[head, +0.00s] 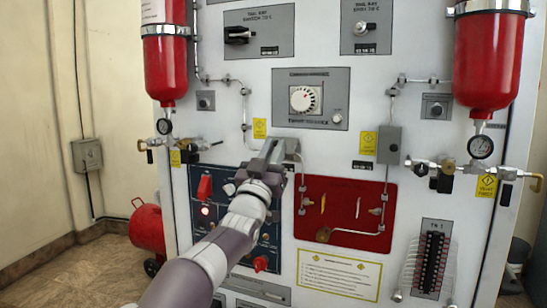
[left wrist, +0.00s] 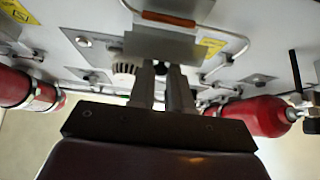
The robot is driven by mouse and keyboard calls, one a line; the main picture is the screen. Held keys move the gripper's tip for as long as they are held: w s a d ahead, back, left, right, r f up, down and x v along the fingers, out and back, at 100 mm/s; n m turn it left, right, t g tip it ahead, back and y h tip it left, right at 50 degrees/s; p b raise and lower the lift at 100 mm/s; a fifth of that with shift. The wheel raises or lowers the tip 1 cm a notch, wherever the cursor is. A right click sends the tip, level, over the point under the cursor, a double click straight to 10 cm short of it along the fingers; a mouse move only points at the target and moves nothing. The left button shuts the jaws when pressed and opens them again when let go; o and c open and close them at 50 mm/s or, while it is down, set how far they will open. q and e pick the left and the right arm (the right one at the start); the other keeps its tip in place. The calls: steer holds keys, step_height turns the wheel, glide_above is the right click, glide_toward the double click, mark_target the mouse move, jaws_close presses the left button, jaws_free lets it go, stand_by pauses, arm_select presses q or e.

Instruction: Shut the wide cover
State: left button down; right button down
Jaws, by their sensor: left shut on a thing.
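A grey plate, which looks like the wide cover (head: 292,148), juts from the white panel at the top right of the blue switch panel (head: 268,238) in the head view. In the left wrist view the grey plate (left wrist: 165,46) spans the top middle, with a reddish-brown strip on it. My left gripper (head: 267,163) is shut on its edge; the two fingers (left wrist: 163,88) meet the plate in the wrist view. My arm and gripper hide part of the blue panel and of the plate, so its exact angle is hard to tell. My right gripper is not in view.
A red plate (head: 345,238) with pipes lies just right of the blue panel. A white dial (head: 305,99) is above the gripper. Red cylinders (head: 166,65) (head: 488,60) with gauges and valves stick out at both sides. Free space lies in front of the panel.

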arm_select(q)
steer(key=c, duration=1.1)
jaws_free()
steer(key=b+v, duration=0.3)
steer(key=v, duration=0.9)
steer(key=shift+s+f+b, duration=0.25)
steer(key=shift+s+b, duration=0.05)
steer(key=shift+b, duration=0.1)
steer(key=shift+a+r, duration=0.1)
